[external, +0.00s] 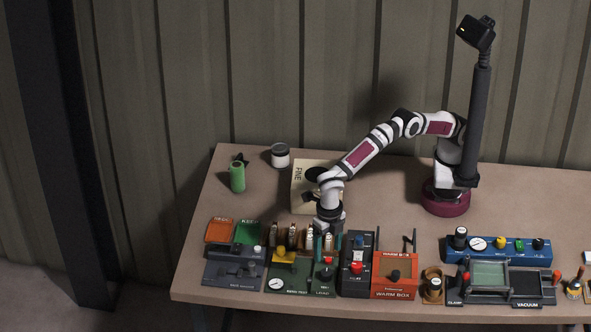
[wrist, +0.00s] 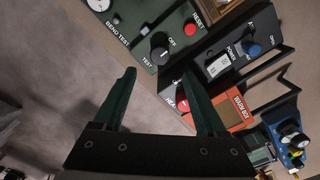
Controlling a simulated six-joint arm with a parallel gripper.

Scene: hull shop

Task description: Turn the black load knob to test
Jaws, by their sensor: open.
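The black load knob (wrist: 160,46) sits on the dark green bend test panel (wrist: 150,18), with OFF and TEST printed beside it in the wrist view. It has a pale mark, but I cannot tell clearly which label it points at. In the external view the knob (external: 326,274) is small, on the right part of the panel (external: 290,289), near the LOAD label. My gripper (wrist: 158,74) is open and empty, its dark green fingers apart, with the knob just beyond the fingertips in the picture. In the external view my gripper (external: 328,243) is above the panel's back edge.
A red reset button (wrist: 193,23) is close to the knob. A black power box (external: 356,265) and an orange warm box (external: 394,276) stand to the right. Several upright pieces (external: 300,236) stand behind the panel.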

